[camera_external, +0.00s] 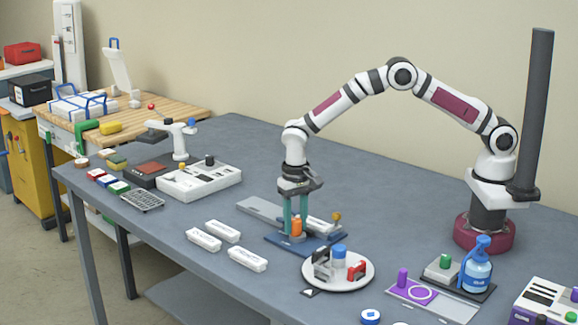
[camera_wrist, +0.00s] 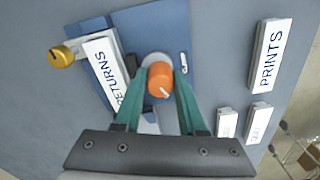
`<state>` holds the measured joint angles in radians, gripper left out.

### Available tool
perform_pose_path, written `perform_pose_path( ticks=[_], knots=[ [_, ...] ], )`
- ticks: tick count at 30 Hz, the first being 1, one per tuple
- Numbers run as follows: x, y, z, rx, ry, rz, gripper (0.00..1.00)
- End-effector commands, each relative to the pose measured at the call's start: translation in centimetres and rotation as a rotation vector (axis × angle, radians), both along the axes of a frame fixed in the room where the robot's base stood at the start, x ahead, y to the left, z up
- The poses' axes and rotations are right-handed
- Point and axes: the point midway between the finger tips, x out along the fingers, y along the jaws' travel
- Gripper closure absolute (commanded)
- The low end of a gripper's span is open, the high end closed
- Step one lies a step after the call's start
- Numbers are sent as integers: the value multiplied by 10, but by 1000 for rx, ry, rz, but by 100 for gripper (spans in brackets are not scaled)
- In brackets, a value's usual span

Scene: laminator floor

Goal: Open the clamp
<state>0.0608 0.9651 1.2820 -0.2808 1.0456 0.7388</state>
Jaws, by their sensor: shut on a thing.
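A blue base plate (camera_external: 274,241) lies on the table, and it also shows in the wrist view (camera_wrist: 177,30). An orange knob (camera_external: 297,227) with a white mark stands on it, over a round pale seat; it also shows in the wrist view (camera_wrist: 160,79). I cannot tell for sure that this knob belongs to the clamp. My gripper (camera_external: 296,230) points down with its teal fingers on both sides of the knob, shut on it. A white block labelled "RETURNS" (camera_wrist: 101,70) sits on the plate beside the knob, with a yellow knob (camera_wrist: 62,56) at its far end.
A round white tray (camera_external: 338,283) with small items stands close in front of the plate. Several white labelled blocks (camera_external: 222,231) lie to the left, one marked "PRINTS" (camera_wrist: 269,55). A grey flat strip (camera_external: 258,209) lies behind the plate.

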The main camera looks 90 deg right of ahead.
Motion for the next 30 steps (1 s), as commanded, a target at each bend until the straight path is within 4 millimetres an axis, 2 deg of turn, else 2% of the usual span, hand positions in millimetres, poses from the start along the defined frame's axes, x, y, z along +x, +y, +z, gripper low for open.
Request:
perform_pose_path(
  ticks=[15, 30],
  knots=[
    [0, 1, 0, 1, 2, -387, 100],
    [0, 1, 0, 1, 2, -506, 100]
  ],
)
